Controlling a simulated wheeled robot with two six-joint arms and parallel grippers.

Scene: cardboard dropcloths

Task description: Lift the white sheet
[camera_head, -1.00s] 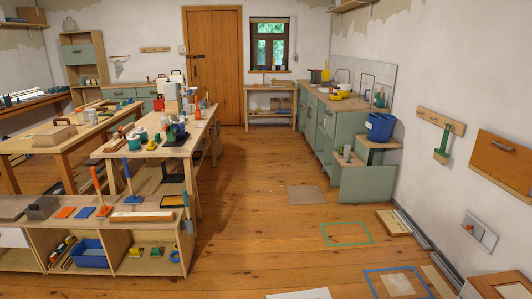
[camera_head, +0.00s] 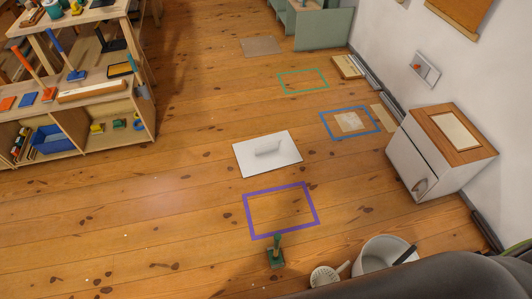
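The white sheet (camera_head: 250,160) lies flat on the wooden floor near the middle of the head view. Nothing touches the sheet from above. Neither of my grippers shows in this view, so I cannot see whether they are open or shut.
A purple outline (camera_head: 248,218) lies just below the sheet, with blue (camera_head: 329,130) and green (camera_head: 283,84) outlines farther back. A green stand (camera_head: 276,257), a white bucket (camera_head: 368,262) and a white cabinet (camera_head: 412,158) stand nearby. A shelf (camera_head: 145,135) is at left; the floor between is clear.

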